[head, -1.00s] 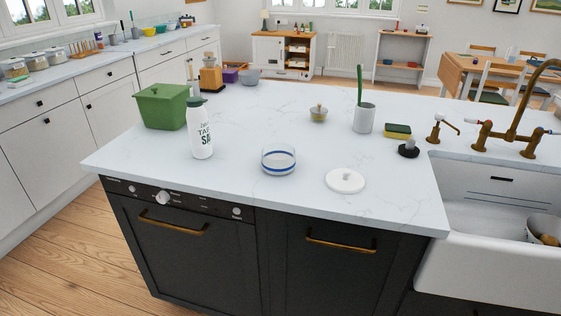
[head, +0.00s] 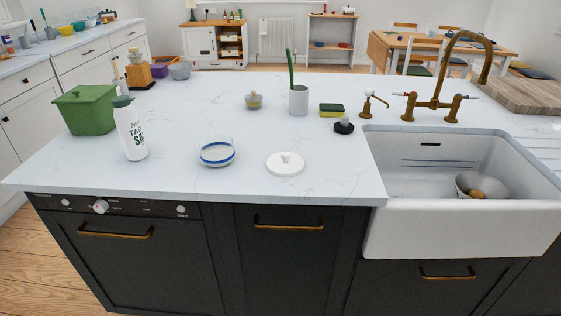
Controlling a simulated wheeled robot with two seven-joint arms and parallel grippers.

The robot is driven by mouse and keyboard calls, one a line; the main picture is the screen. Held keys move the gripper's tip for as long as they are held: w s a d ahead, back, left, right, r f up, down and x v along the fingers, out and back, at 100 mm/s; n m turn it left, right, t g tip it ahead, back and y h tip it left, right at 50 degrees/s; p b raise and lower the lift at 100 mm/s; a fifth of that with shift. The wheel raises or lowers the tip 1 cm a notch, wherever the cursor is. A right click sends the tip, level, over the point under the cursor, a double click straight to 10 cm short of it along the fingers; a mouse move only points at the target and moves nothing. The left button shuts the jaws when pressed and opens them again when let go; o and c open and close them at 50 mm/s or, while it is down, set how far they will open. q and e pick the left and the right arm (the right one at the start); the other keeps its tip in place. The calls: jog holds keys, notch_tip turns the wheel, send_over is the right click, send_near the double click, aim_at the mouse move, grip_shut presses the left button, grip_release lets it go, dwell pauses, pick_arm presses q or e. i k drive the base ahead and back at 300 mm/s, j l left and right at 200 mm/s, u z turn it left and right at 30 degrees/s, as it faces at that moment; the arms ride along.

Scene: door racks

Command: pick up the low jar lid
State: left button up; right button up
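A low white jar lid (head: 285,164) with a small knob on top lies flat on the white marble counter (head: 190,185), near its front edge. A clear glass jar with blue bands (head: 217,153) stands open to the left of the lid, apart from it. Neither of my grippers shows in the head view.
A white salt bottle (head: 131,132) and a green lidded box (head: 86,110) stand at the left. Behind the lid are a small lidded pot (head: 253,100), a white cup with a green utensil (head: 298,100), a sponge (head: 331,110) and a black-based brush (head: 344,126). A sink (head: 450,185) is at the right.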

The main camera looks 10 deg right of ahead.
aim_at(283, 164)
jog(key=i+j+z, duration=0.1)
jog(key=z, duration=0.3)
jog(key=j+z, duration=0.35)
jog(key=i+j+z, duration=0.15)
jog(key=j, duration=0.25)
jog(key=j+z, duration=0.1)
jog(key=j, duration=0.35)
jog(key=i+j+z, duration=0.15)
jog(key=j, duration=1.25)
jog(key=i, duration=0.05)
